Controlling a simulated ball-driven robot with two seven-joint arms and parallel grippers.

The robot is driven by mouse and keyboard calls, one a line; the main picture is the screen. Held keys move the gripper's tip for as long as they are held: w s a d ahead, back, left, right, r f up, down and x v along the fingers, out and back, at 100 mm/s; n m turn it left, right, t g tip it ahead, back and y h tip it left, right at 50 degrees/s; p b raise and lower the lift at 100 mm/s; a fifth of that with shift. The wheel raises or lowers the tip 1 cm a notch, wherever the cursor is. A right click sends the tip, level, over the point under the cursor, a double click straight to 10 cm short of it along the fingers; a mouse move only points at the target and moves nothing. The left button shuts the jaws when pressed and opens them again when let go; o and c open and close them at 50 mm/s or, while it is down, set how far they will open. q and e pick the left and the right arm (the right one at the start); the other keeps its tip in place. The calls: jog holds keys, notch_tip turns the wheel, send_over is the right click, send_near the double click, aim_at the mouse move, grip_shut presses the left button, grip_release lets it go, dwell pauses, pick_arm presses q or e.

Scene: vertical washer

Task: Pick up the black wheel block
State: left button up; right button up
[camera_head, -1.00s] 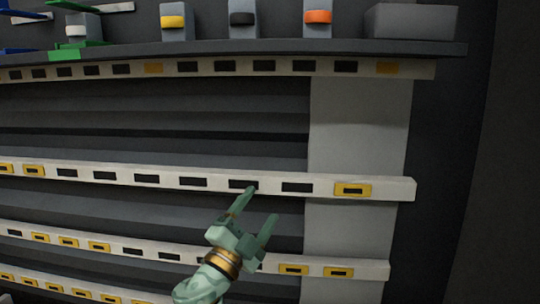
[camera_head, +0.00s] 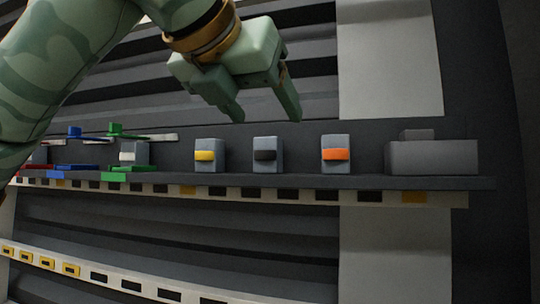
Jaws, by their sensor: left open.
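The black wheel block (camera_head: 267,155) is a grey block with a black wheel band across its front. It stands upright on the dark shelf, between the yellow wheel block (camera_head: 208,156) and the orange wheel block (camera_head: 335,155). My left gripper (camera_head: 268,117) comes in from the upper left. Its two fingers are apart, empty and pointing down. In the picture the fingertips are just above the black wheel block, one to each side; how far they are from it in depth I cannot tell. My right gripper is not in view.
A white-wheeled block (camera_head: 133,153) stands left of the yellow one, near green and blue parts (camera_head: 74,133). A larger grey box (camera_head: 432,157) stands at the right end of the shelf (camera_head: 300,181). Slotted rails (camera_head: 130,285) run below.

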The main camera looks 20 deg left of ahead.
pick_arm(q)
jog(key=s+a+r+n+y, duration=0.2)
jog(key=s+a+r, duration=0.1)
jog(key=p, duration=0.2)
send_near(265, 139)
jog(key=x, duration=0.4)
jog(key=shift+t, duration=0.3)
jog(key=p+x, duration=0.1)
jog(key=x, duration=0.5)
jog(key=shift+f+p, duration=0.15)
jog(key=shift+p, duration=0.25)
jog(key=shift+s, duration=0.2)
jog(key=c, duration=1.1)
